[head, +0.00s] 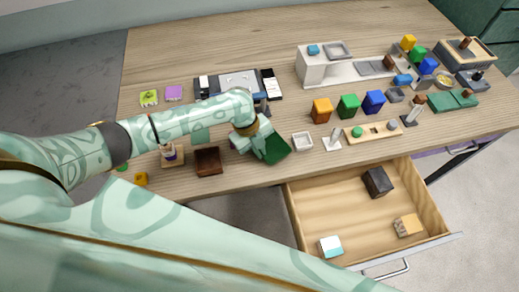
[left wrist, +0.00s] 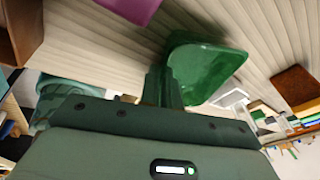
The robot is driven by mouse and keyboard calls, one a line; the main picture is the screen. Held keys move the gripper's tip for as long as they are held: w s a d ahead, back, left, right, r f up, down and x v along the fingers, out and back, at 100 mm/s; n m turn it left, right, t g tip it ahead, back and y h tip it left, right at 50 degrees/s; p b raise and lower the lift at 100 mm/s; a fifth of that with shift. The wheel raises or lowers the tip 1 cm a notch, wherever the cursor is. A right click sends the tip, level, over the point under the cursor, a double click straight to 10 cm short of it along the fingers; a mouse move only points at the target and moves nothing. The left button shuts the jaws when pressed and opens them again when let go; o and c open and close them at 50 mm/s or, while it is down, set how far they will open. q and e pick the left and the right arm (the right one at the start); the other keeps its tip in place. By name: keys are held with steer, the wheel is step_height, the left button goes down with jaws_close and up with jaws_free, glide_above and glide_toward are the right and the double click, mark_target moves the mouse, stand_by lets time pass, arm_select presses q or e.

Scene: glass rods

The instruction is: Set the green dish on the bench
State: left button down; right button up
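The green dish (head: 275,149) is at the front part of the wooden bench (head: 185,50), beside a small white square dish. It looks tilted. My left gripper (head: 258,142) reaches it from the left, and its fingers are at the dish's edge. In the left wrist view the green dish (left wrist: 207,70) sits against the fingers (left wrist: 165,86), which look closed on its wall. I cannot tell whether its underside touches the bench. My right gripper is not in view.
A small white dish (head: 302,141) is just right of the green dish, and a brown block (head: 208,160) is left. Orange, green and blue cubes (head: 348,105) stand behind. An open drawer (head: 340,205) juts out in front, holding a few blocks. Bare bench lies towards the back left.

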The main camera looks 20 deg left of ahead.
arm_select(q)
steer(key=shift+r, duration=0.1)
steer(key=c, duration=1.6)
jaws_free()
steer(key=p+v, duration=0.3)
steer(key=v, duration=0.9)
